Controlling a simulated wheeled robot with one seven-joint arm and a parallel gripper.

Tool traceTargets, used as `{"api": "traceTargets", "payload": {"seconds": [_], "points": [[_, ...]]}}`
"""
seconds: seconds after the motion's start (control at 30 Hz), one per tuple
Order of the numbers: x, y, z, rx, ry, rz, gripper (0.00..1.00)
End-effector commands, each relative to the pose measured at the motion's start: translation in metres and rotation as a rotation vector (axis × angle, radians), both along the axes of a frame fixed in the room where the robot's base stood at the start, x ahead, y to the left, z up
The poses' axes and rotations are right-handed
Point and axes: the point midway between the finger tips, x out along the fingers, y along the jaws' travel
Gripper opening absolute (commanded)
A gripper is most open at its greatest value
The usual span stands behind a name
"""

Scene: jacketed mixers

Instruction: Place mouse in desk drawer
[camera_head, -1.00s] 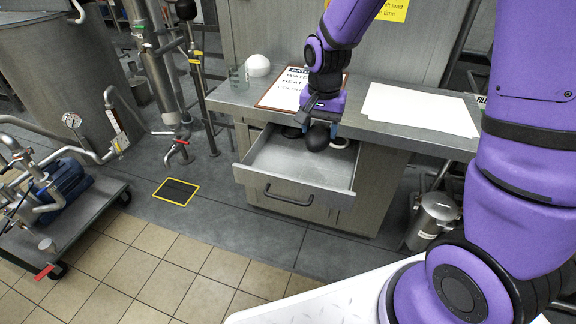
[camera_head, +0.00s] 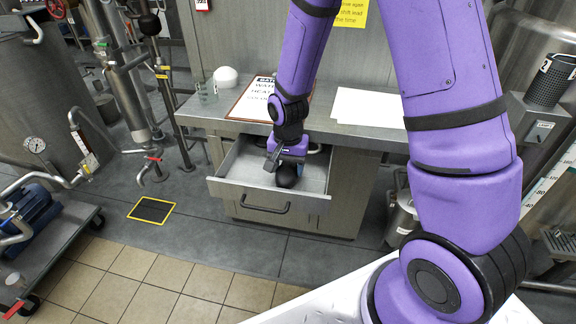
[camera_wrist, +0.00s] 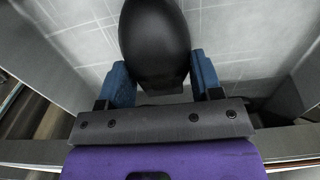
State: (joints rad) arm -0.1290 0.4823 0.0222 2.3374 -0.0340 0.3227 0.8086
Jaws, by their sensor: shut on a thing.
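The black mouse (camera_head: 287,176) is between the blue fingers of my gripper (camera_head: 284,160). In the wrist view the mouse (camera_wrist: 155,42) shows as a smooth dark oval gripped at its near end by my gripper (camera_wrist: 162,82). The desk drawer (camera_head: 235,168) is pulled open below the desk top. My gripper holds the mouse inside the drawer's outline, low over its pale floor; whether the mouse touches the floor I cannot tell.
The desk top (camera_head: 225,115) overhangs the drawer's back. It carries a clipboard (camera_head: 262,90), white papers (camera_head: 368,107), a white dome (camera_head: 226,76) and a clear beaker (camera_head: 207,92). The drawer front has a dark handle (camera_head: 265,204). A metal canister (camera_head: 402,218) stands right of the desk.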

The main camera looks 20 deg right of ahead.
Motion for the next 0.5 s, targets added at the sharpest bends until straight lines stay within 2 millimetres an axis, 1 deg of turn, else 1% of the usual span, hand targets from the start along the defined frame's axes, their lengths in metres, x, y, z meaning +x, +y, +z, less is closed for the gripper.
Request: {"api": "traceTargets", "payload": {"seconds": [0.27,0.3,0.4,0.5], "points": [[0.0001,0.0001,-0.0026,0.000,0.000,0.000,0.34],[0.0002,0.0001,-0.0028,0.000,0.000,0.000,0.64],[0.0001,0.0000,-0.0025,0.000,0.000,0.000,0.85],[0.0001,0.0000,-0.0025,0.000,0.000,0.000,0.85]]}}
